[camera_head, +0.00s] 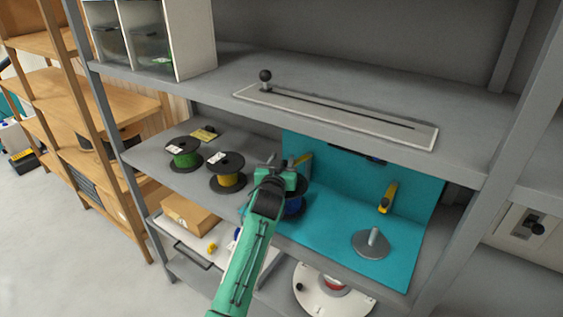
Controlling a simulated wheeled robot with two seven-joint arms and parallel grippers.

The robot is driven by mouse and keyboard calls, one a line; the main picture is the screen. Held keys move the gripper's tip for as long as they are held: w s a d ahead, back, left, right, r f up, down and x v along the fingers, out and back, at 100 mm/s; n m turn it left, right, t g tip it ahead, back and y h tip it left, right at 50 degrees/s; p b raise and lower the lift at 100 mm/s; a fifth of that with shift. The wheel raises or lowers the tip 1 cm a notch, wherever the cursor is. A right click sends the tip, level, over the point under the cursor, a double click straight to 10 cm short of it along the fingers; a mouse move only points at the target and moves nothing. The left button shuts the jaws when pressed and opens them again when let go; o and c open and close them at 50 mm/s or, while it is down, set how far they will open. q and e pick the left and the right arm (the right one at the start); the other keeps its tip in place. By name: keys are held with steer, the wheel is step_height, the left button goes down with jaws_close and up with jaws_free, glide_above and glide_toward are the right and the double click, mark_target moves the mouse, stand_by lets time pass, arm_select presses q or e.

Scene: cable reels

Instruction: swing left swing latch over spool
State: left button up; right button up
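The blue spool (294,207) sits on the left part of the teal board (330,225), mostly hidden behind my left gripper. The left swing latch (306,165), a yellow piece, shows just behind and right of the gripper; its lower part is hidden. My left gripper (283,176) is over the spool, close to the latch. I cannot tell whether it touches the latch, or whether its fingers are open. A right yellow latch (388,197) stands upright behind an empty grey spindle (373,243). My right gripper is not in view.
Green (184,153) and yellow (227,172) spools stand left on the same shelf. The upper shelf above holds a slotted rail with a black knob (265,76). Below are a cardboard box (188,213) and a white round device (325,296). A grey post (460,220) bounds the right.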

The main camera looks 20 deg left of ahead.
arm_select(q)
steer(key=shift+s, duration=0.1)
steer(key=shift+s+f, duration=0.15)
steer(key=shift+s, duration=0.05)
steer(key=s+d+b, duration=0.1)
steer(key=s+b, duration=0.2)
steer(key=s, duration=1)
steer(key=shift+s, duration=0.1)
